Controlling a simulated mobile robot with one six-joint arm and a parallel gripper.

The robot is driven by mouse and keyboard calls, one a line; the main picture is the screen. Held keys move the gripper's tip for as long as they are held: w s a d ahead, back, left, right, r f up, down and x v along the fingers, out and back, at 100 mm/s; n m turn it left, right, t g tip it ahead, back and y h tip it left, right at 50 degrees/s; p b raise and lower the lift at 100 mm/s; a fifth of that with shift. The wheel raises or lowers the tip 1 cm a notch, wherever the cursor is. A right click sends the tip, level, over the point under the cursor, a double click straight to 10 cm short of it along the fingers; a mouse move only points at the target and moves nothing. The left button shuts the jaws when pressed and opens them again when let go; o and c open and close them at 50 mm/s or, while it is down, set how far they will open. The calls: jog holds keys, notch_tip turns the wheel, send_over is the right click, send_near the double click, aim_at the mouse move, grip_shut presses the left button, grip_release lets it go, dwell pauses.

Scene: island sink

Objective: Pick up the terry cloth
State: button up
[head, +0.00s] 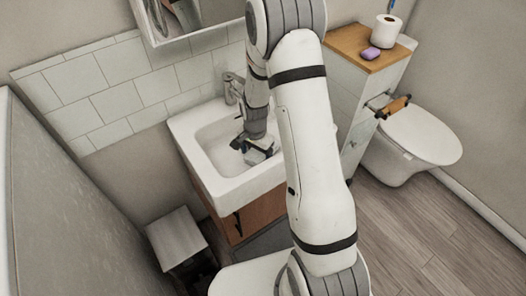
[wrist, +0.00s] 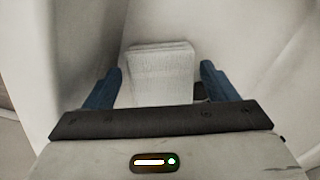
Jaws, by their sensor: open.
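The terry cloth (wrist: 160,72) is a pale, folded, textured piece lying in the white sink basin. In the wrist view it lies between and just beyond the two blue fingertips of my gripper (wrist: 160,82). My gripper is open, with a gap on either side of the cloth. In the head view my gripper (head: 254,150) is down inside the sink (head: 205,145). The cloth cannot be made out clearly in the head view, where my arm and gripper cover that part of the basin.
The basin walls rise close around my gripper. A faucet (head: 231,88) stands at the back of the sink. To the right, a wood-topped cabinet (head: 348,42) holds a purple item (head: 371,53) and a paper roll (head: 386,30). A small stool (head: 176,238) stands at lower left.

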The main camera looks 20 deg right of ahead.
jog(key=shift+f, duration=1.1)
jog(key=shift+c, duration=0.6)
jog(key=c, duration=0.7)
notch_tip(320, 180, up, 10)
jog(key=shift+r+b, duration=0.1)
jog(key=shift+b, duration=0.25)
